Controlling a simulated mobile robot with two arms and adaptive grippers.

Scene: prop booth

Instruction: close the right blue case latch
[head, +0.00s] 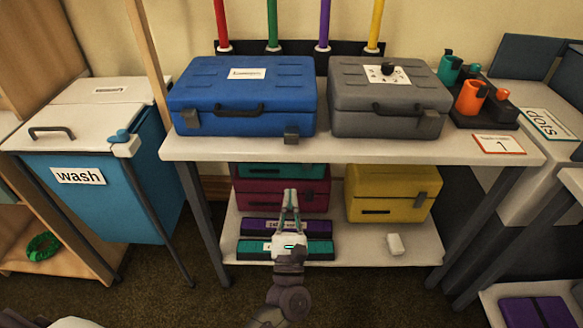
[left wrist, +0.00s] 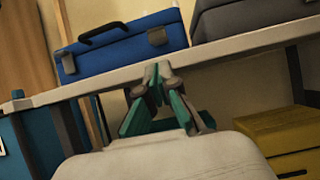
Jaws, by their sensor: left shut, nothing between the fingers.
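The blue case (head: 241,97) stands shut-lidded on the table, handle to the front. Its right latch (head: 291,135) is a grey tab that hangs lower and juts out more than the left latch (head: 191,118), so it looks unfastened. In the left wrist view the blue case (left wrist: 120,48) is above the fingers, with the right latch (left wrist: 157,36) near its right end. My left gripper (head: 290,194) is shut and empty, below and in front of the table edge, under the right latch and apart from it. It also shows in the left wrist view (left wrist: 157,72). My right gripper is out of view.
The table edge (head: 350,150) lies between my left gripper and the case. A grey case (head: 388,97) stands close on the right. The lower shelf (head: 345,235) holds a yellow case (head: 392,193) and other boxes. A blue wash bin (head: 130,185) stands left.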

